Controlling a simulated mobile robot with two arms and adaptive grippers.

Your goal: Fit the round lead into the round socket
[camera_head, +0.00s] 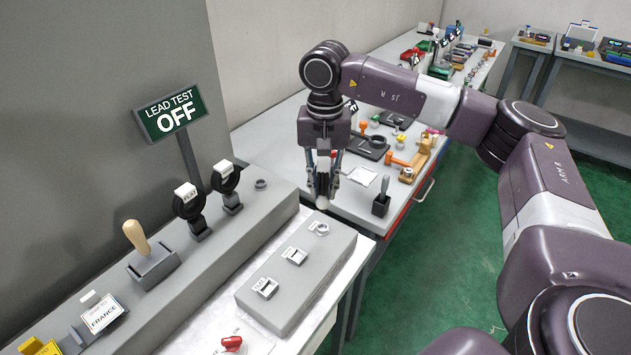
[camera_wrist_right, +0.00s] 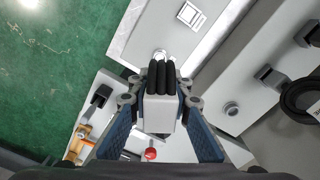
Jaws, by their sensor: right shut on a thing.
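My right gripper (camera_head: 322,192) is shut on the round lead, whose pale end (camera_head: 322,203) shows just below the fingertips. The lead's end appears above and slightly beyond this socket in the head view; the exact gap cannot be told. In the wrist view the right gripper (camera_wrist_right: 160,80) points at the box's end, and the pale round shape beyond the fingers (camera_wrist_right: 161,55) is partly hidden. My left gripper is not in view.
Two labelled leads with black loops (camera_head: 190,203) stand on the grey ledge beside a small round fitting (camera_head: 261,184). A wooden-handled lever (camera_head: 137,237) stands nearer. The sign (camera_head: 171,113) reads LEAD TEST OFF. A cluttered bench (camera_head: 352,200) stands behind the gripper.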

